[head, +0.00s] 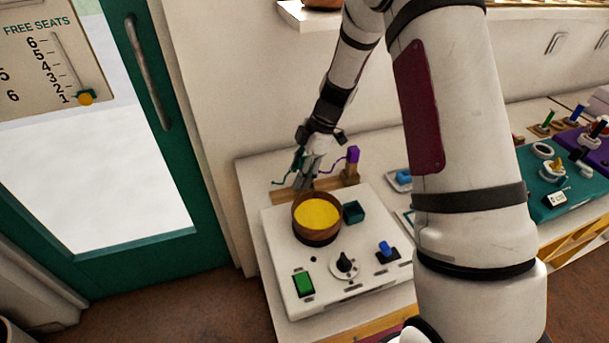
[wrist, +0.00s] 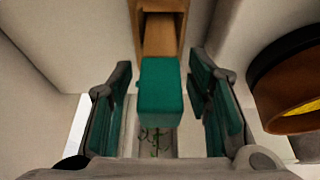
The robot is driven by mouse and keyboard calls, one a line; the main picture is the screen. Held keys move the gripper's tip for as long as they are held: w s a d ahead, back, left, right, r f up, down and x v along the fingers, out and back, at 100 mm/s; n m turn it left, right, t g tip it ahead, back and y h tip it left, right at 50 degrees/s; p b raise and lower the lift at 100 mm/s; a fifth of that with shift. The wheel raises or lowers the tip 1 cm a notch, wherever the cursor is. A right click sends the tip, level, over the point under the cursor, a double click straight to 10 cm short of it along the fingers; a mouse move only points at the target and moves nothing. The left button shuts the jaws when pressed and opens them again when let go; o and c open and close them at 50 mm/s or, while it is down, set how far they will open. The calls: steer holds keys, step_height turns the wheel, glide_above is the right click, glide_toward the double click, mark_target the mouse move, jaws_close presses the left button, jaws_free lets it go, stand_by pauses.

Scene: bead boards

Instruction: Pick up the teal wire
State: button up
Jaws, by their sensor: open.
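The teal wire (head: 283,181) shows in the head view as a thin wavy line just left of my gripper (head: 306,178). In the wrist view a teal block (wrist: 161,92) stands at the front of a wooden post (wrist: 159,36), midway between the fingers of my gripper (wrist: 166,108). The fingers are open, with teal pads, and a gap shows on both sides of the block. Thin dark green strands (wrist: 155,140) show below the block. In the head view my fingers mostly hide the block, so its join to the wire cannot be seen.
A purple block (head: 353,154) on a wooden post stands close to the right of my gripper. In front are a wooden bowl with yellow inside (head: 317,216), a teal open box (head: 353,211) and a white control panel (head: 285,270). A teal-framed door (head: 180,180) is at the left.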

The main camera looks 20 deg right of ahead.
jaws_close()
steer(key=shift+a+r, duration=0.1)
steer(key=shift+r, duration=0.05)
stand_by(0.4)
